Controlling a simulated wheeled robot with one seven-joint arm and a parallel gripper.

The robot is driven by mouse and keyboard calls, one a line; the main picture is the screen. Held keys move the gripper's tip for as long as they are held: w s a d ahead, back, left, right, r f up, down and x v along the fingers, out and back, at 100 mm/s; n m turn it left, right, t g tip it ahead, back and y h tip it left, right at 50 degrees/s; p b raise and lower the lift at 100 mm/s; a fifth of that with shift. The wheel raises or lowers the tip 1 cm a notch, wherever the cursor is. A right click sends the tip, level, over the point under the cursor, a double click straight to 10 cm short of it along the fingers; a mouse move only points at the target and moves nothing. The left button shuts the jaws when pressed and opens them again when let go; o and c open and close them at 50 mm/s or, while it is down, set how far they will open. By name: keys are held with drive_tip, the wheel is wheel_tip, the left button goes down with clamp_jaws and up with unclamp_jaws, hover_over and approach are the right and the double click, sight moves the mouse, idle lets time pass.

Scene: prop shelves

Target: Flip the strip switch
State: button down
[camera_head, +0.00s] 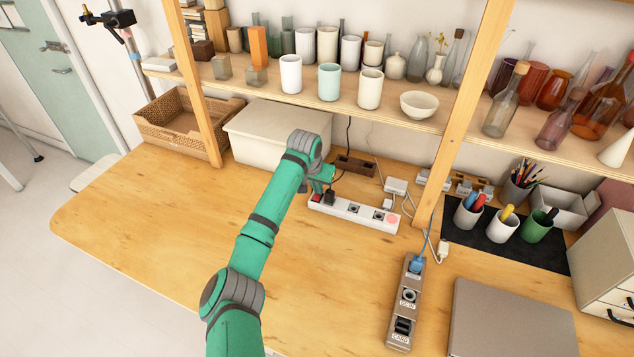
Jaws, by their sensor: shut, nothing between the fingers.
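A white power strip (366,216) lies on the wooden table near the middle of the view, slanting down to the right. A small red switch (317,197) sits at its left end, with a black plug (330,198) beside it. A pale pink round spot (393,219) shows at its right end. My gripper (322,188) is shut and empty, just above and behind the strip's left end, close to the red switch. My wrist and arm partly hide the fingers. I cannot tell whether they touch the strip or which way the switch is set.
A white bin (250,135) stands behind my arm. A shelf (315,99) with cups overhangs the back, and a wooden post (458,130) rises at right. A grey outlet strip (399,326) and a laptop (512,318) lie at front right. The table's left side is clear.

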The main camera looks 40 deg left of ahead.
drive_tip(key=shift+w+f, duration=0.1)
drive_tip(key=shift+f, duration=0.2)
drive_tip(key=shift+w+f, duration=0.1)
idle(0.3)
drive_tip(key=shift+s, duration=0.2)
drive_tip(key=shift+s+d+f, duration=0.2)
drive_tip(key=shift+s, duration=0.55)
drive_tip(key=shift+r, duration=0.1)
drive_tip(key=shift+r, duration=0.3)
drive_tip(key=a+v, duration=0.1)
drive_tip(key=v, duration=1.2)
drive_tip(key=shift+w+d+r, duration=0.15)
drive_tip(key=shift+d+r, duration=0.2)
drive_tip(key=shift+d, duration=0.05)
